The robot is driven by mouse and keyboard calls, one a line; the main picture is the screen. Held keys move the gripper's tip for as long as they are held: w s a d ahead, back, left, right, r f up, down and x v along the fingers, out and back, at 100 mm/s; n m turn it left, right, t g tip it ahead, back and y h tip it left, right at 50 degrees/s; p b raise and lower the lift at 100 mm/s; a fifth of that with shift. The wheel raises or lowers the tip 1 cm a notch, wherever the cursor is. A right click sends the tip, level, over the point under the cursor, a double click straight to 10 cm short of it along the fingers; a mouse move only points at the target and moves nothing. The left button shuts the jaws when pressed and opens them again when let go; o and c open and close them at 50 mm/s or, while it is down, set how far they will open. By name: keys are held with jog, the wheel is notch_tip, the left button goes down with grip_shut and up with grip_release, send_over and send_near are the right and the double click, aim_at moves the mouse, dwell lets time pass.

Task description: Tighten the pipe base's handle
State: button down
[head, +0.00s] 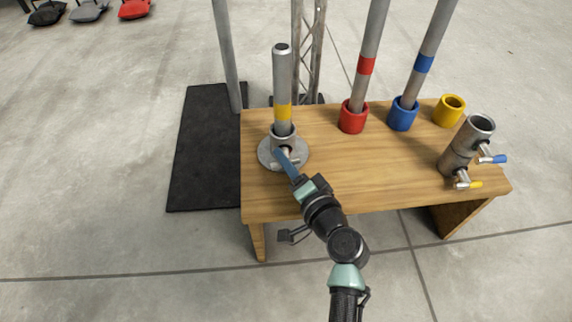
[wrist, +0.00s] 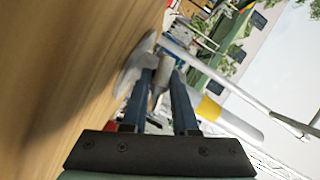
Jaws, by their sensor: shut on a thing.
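The pipe base (head: 264,154) is a round grey metal flange with a short collar, at the table's left end. A grey pipe (head: 282,70) with a yellow band stands upright in its collar; the pipe also shows tilted in the wrist view (wrist: 236,122). The base's small metal handle (head: 291,160) sticks out from the front of the collar. My gripper (head: 280,154) reaches in from the front, its blue fingers shut on the handle. In the wrist view the fingers (wrist: 162,78) close around the handle, which they partly hide.
The wooden table (head: 350,180) also holds a red cup (head: 353,122) and a blue cup (head: 402,119) with banded pipes, a yellow cup (head: 449,110), and a grey clamp (head: 463,150) with blue and yellow handles. A truss stands behind. The table's front middle is clear.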

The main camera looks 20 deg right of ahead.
jog(key=shift+m, duration=0.4)
dwell(0.3)
jog(key=c, duration=0.7)
grip_release()
jog(key=shift+s, duration=0.1)
jog(key=s+p, duration=0.1)
jog(key=s, duration=0.3)
jog(key=s+r+p, duration=0.1)
jog(key=s+p, duration=0.1)
jog(key=s, duration=0.2)
jog(key=s+d+p, duration=0.1)
jog(key=s, duration=0.3)
jog(key=shift+s+r, duration=0.3)
jog(key=shift+r, duration=0.1)
